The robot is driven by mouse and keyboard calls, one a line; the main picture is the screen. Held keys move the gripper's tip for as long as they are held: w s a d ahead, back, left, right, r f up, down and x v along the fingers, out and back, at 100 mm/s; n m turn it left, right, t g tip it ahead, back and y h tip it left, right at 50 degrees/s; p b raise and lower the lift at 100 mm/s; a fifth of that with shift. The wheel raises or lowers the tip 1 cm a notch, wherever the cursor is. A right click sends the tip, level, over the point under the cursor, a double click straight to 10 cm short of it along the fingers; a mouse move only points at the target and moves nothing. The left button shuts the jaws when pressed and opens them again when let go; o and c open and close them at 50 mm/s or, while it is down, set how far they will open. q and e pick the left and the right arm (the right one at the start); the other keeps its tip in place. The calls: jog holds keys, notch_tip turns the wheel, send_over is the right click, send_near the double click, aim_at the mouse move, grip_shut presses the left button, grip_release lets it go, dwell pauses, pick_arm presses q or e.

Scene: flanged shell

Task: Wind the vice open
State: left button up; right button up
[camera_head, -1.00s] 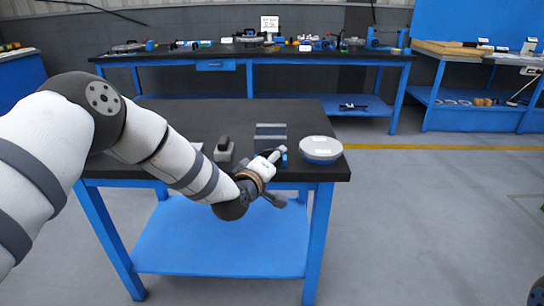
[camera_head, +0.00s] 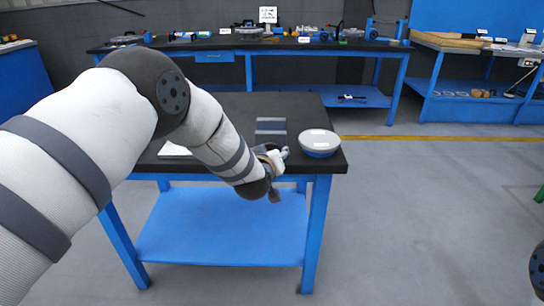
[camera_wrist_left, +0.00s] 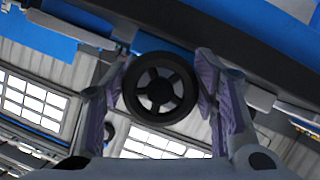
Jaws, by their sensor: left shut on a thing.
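The vice (camera_head: 270,126) shows as a grey block with a dark band, near the front edge of the black-topped table. Its lower front is hidden by my left arm and hand. My left gripper (camera_head: 277,158) is at the table's front edge, just in front of the vice. In the left wrist view, a round black handwheel (camera_wrist_left: 160,89) with a spoked grey centre sits between the two purple-padded fingers. The left gripper is shut on this wheel. The gap between the vice jaws cannot be judged from here. My right gripper is not in view.
A round grey-and-blue flanged shell (camera_head: 319,142) stands on the table (camera_head: 230,107) close to the right of the vice. A long bench (camera_head: 215,48) with several parts stands behind. Floor at right is clear.

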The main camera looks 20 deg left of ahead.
pick_arm(q)
jog(key=shift+w+a+r, duration=0.25)
jog(key=shift+a+r, duration=0.05)
jog(key=shift+r, duration=0.3)
jog(key=o, duration=1.2)
jog(key=shift+s, duration=0.1)
jog(key=shift+d+f, duration=0.1)
jog(key=shift+f, duration=0.2)
jog(key=v, duration=1.2)
jog(key=shift+s, duration=0.1)
jog(key=shift+f, duration=0.1)
